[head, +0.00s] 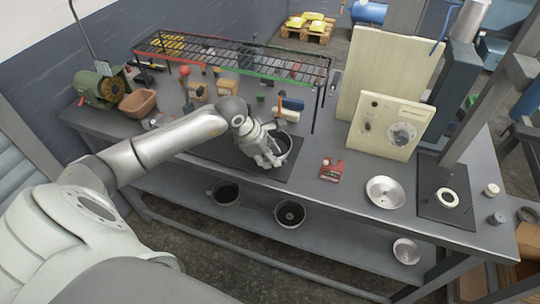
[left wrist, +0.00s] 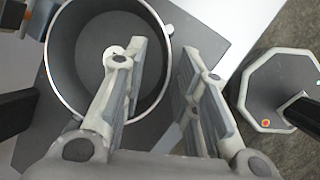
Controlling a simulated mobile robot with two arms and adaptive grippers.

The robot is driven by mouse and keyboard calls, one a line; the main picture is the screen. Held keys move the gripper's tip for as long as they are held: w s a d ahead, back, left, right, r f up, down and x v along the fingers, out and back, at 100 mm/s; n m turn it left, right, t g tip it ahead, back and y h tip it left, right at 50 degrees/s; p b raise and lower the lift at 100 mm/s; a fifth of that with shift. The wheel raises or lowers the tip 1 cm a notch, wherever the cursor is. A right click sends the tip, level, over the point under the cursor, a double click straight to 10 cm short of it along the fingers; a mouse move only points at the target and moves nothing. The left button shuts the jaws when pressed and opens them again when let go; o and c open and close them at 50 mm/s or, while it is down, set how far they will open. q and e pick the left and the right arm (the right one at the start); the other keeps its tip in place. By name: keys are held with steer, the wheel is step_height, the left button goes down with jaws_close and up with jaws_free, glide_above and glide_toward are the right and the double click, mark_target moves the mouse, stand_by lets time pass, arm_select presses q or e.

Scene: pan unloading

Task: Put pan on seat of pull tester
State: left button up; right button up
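A round grey pan (head: 284,146) stands on a dark mat (head: 232,153) on the workbench. In the left wrist view the pan (left wrist: 92,45) shows from above, with a pale round spot inside. My left gripper (head: 268,161) is at the pan's near side, partly hiding it. In the left wrist view its fingers (left wrist: 165,58) are apart, one over the pan's right rim, the other outside the wall. Contact cannot be told. The pull tester has a cream dial panel (head: 390,126) and, at right, a dark base (head: 432,206) with a pale ring seat (head: 447,197). My right gripper is not in view.
A silver dish (head: 385,192) and a red device (head: 331,169) lie between pan and tester. A wire rack (head: 235,60) stands behind the pan. Dark pots (head: 224,193) (head: 290,213) and a silver bowl (head: 406,251) sit on the lower shelf. A column rises over the tester base.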

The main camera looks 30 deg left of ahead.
arm_select(q)
steer(key=b+v, duration=0.2)
steer(key=v, duration=0.9)
steer(key=shift+s+r+b, duration=0.15)
steer(key=shift+r+b, duration=0.1)
steer(key=shift+b, duration=0.1)
steer(key=shift+a, duration=0.1)
